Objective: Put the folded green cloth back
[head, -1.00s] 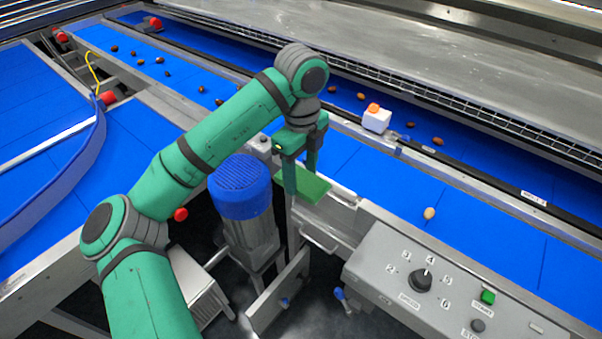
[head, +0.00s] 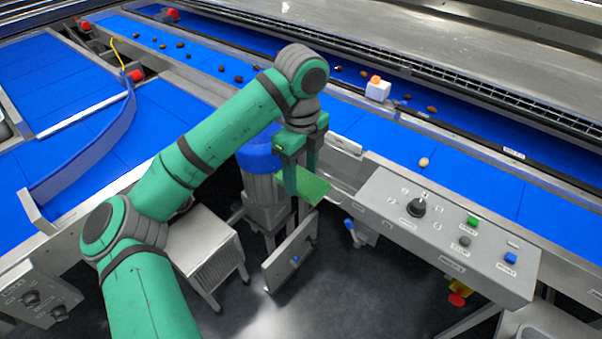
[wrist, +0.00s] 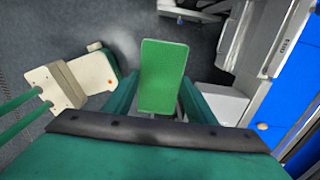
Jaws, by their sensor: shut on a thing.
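The folded green cloth (head: 306,187) is a flat green rectangle held at the tips of my gripper (head: 298,185). In the wrist view the cloth (wrist: 164,74) shows between the two fingers, its far end sticking out beyond them. My gripper is shut on the cloth and points down. The cloth hangs in the air in front of the blue belt's side, left of the grey control panel (head: 440,232). No clear resting place for the cloth can be made out.
A blue-topped motor (head: 262,190) stands close behind and left of my gripper. A grey plate (head: 291,252) stands below it. Blue belts (head: 375,130) carry several dates, a pale one (head: 424,162) and a white box with an orange top (head: 377,90). Dark floor (head: 330,290) is open in front.

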